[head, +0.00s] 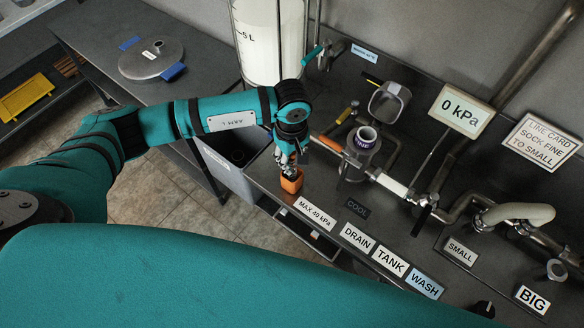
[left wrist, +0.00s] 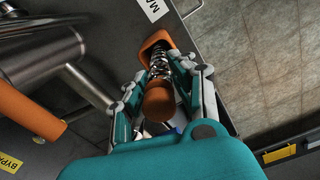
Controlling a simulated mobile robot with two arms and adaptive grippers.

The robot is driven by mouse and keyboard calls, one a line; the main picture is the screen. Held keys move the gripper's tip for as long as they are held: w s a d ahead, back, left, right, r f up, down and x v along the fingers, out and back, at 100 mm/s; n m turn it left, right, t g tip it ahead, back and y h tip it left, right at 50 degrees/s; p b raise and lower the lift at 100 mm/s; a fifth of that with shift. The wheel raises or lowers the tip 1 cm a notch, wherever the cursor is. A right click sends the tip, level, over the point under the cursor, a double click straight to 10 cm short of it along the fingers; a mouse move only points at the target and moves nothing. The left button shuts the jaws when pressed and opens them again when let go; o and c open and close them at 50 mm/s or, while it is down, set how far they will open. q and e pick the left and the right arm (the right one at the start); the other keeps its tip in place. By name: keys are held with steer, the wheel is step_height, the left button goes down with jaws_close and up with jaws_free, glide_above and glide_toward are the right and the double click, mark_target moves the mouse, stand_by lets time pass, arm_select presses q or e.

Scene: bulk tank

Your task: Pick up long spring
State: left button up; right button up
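The long spring (left wrist: 158,64) is a silver coil with a round orange end (left wrist: 158,103) towards the camera in the left wrist view. Its far end meets a squarish orange piece (left wrist: 151,43), which also shows in the head view (head: 291,181) at the counter's front edge. My left gripper (left wrist: 163,68) has one finger on each side of the coil, very near it. I cannot tell whether the fingers press on it. In the head view the left gripper (head: 289,157) points down just above the orange piece and hides most of the spring. My right gripper is not in view.
The dark counter (head: 330,180) carries a steel fitting (head: 366,138) and pipes right of the gripper. A tank (head: 268,45) stands behind my left arm. A grey bin (head: 228,170) is below left. A label reading MAX 40 kPa (head: 315,210) lies close by.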

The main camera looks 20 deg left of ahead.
arm_select(q)
jaws_close()
